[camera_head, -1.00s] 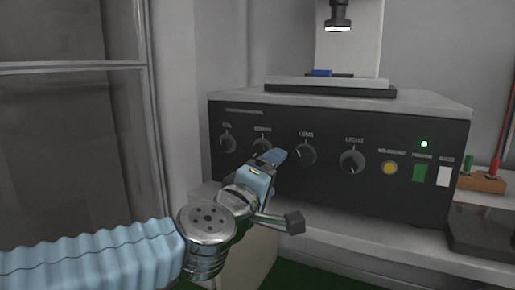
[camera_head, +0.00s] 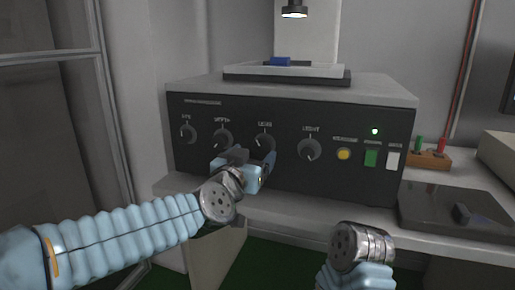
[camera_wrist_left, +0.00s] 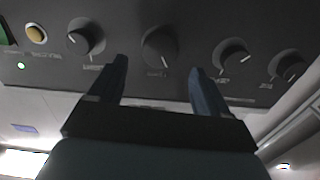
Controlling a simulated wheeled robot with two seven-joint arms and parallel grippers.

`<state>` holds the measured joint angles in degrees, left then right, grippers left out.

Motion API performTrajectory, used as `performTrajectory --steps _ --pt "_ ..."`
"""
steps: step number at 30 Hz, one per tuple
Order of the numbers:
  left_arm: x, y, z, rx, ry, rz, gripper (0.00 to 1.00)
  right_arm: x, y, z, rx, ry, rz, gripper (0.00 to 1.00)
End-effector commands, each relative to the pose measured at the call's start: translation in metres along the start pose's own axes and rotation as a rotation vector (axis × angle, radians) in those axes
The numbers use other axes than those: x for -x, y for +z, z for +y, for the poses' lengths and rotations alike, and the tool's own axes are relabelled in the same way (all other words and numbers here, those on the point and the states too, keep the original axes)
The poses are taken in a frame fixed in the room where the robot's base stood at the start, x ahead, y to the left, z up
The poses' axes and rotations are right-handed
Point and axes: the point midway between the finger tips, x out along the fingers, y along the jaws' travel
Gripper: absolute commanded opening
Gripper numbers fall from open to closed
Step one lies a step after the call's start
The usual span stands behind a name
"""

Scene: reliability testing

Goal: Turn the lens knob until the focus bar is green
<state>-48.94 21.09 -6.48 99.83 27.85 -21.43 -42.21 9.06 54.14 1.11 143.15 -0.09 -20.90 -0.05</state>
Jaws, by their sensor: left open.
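The lens knob (camera_head: 263,145) is a round dark knob with a pale pointer line, on the black front panel between the depth and light knobs. It also shows in the left wrist view (camera_wrist_left: 160,48), where the picture is upside down. My left gripper (camera_head: 252,158) is open, just in front of and slightly below the lens knob. In the left wrist view, its two blue fingers stand apart, with the knob ahead between their tips; no contact shows. No focus bar can be made out. My right gripper is out of view.
The panel also has a depth knob (camera_head: 222,139), a light knob (camera_head: 309,149), a yellow button (camera_head: 343,154) and a green power switch (camera_head: 371,158). A dark flat plate (camera_head: 440,207) lies on the bench at right. A dark screen edge (camera_head: 510,90) shows at far right.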

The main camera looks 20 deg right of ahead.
Motion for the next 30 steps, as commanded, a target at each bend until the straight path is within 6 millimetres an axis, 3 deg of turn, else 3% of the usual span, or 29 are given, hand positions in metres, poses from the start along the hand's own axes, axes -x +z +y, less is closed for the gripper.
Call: performTrajectory --steps 3,9,20,30 --pt "-0.025 0.000 0.000 -0.001 0.000 -0.001 0.78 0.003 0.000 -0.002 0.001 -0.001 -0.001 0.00" --pt "-0.048 -0.001 0.000 0.001 0.000 0.000 0.78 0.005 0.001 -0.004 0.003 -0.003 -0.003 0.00" --pt "-0.052 -0.001 0.000 0.002 0.000 0.000 0.76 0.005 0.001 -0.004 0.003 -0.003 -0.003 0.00" --pt "-0.052 -0.001 0.000 0.002 0.000 0.000 0.24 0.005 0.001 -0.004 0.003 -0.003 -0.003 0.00"
